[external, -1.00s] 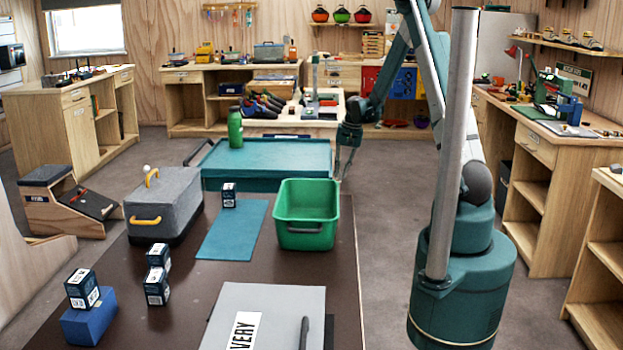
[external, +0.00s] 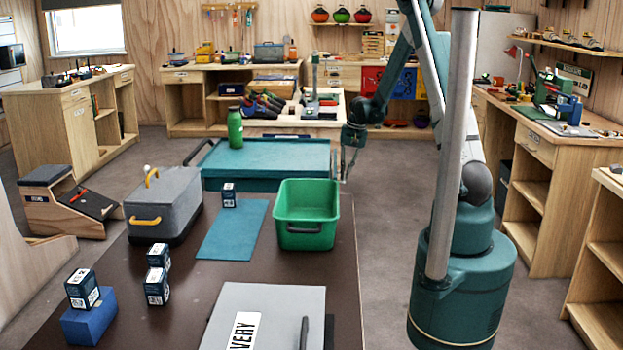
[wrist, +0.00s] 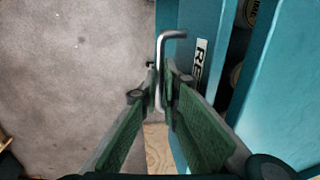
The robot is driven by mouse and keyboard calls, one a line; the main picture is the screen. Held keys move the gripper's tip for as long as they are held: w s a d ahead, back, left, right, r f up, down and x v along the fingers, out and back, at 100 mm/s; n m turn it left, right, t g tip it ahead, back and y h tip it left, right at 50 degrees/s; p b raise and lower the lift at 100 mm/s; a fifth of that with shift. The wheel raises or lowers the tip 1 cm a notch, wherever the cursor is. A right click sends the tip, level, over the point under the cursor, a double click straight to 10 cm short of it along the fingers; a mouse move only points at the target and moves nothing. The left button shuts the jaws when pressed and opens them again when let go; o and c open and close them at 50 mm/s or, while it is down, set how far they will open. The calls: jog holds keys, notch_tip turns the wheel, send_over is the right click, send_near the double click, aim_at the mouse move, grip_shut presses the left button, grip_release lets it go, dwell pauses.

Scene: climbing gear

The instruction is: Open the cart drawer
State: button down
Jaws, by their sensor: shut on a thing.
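The teal cart (external: 265,155) stands beyond the dark table in the external view. In the wrist view, its teal drawer (wrist: 208,50) has a white label, partly hidden, on its front. A gap shows behind the drawer front, with round items inside, so the drawer stands partly out. The bent metal drawer handle (wrist: 172,35) runs down between my fingers. My gripper (wrist: 161,90) is shut on this handle; it hangs at the cart's right side in the external view (external: 346,172). The lower end of the handle is hidden by the fingers.
A green bin (external: 307,240) stands on the dark table near the cart's right corner. A green bottle (external: 235,128) stands on the cart top. Grey floor (wrist: 70,70) is clear on the side of the drawer front.

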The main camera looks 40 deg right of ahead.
jog(key=s+d+b, duration=0.1)
jog(key=s+d, duration=1.8)
jog(key=c, duration=2.9)
grip_release()
jog(key=shift+w, duration=0.1)
jog(key=shift+o, duration=0.2)
jog(key=shift+r, duration=0.2)
notch_tip(320, 180, up, 11)
jog(key=s+d, duration=0.1)
jog(key=shift+s+d+r, duration=0.2)
jog(key=shift+s+d, duration=0.05)
jog(key=shift+s, duration=0.05)
